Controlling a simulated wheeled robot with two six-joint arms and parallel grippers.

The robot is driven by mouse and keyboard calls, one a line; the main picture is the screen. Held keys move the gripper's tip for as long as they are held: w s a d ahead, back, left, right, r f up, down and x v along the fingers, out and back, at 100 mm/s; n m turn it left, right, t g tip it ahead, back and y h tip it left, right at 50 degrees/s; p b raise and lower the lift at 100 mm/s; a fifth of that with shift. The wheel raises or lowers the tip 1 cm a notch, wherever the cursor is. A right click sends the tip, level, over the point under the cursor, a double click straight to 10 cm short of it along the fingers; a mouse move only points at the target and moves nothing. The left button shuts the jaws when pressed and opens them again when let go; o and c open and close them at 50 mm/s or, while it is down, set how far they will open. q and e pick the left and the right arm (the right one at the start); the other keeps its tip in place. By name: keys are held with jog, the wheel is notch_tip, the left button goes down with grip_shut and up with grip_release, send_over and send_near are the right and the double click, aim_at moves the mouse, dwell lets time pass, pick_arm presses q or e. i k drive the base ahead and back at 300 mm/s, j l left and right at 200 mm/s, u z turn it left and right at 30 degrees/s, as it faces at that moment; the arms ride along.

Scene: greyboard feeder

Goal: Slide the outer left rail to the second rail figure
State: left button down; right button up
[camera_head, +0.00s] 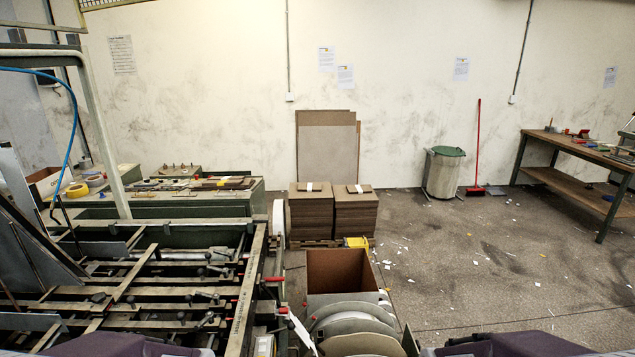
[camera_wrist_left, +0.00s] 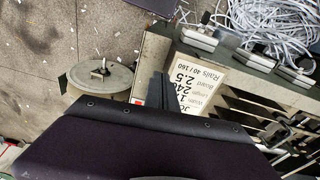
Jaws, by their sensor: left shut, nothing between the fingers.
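The feeder (camera_head: 247,290) fills the lower left of the head view, with several metal rails (camera_head: 130,275) and clamp levers; which rail is the outer left one I cannot tell. In the left wrist view a white card (camera_wrist_left: 195,88) shows upside down. It reads "Rails 40 / 160", so the second rail figure is 160. My left gripper (camera_wrist_left: 159,88) shows there as dark fingers, shut and empty, in front of the card's left side. The dark cover of my arm hides much of that view. My right gripper is not in view.
Pale wire (camera_wrist_left: 275,25) lies in a heap beside metal blocks (camera_wrist_left: 198,37). A round grey disc with a knob (camera_wrist_left: 100,78) stands at left. Board stacks (camera_head: 308,212) and a brown-lined box (camera_head: 342,270) stand right of the feeder. The floor farther right is mostly open.

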aim_at(218, 327)
jog(key=k+l+u, duration=0.1)
jog(key=u, duration=0.7)
jog(key=k+u, duration=0.15)
jog(key=u, duration=0.25)
jog(key=k+u, duration=0.1)
jog(key=u, duration=0.3)
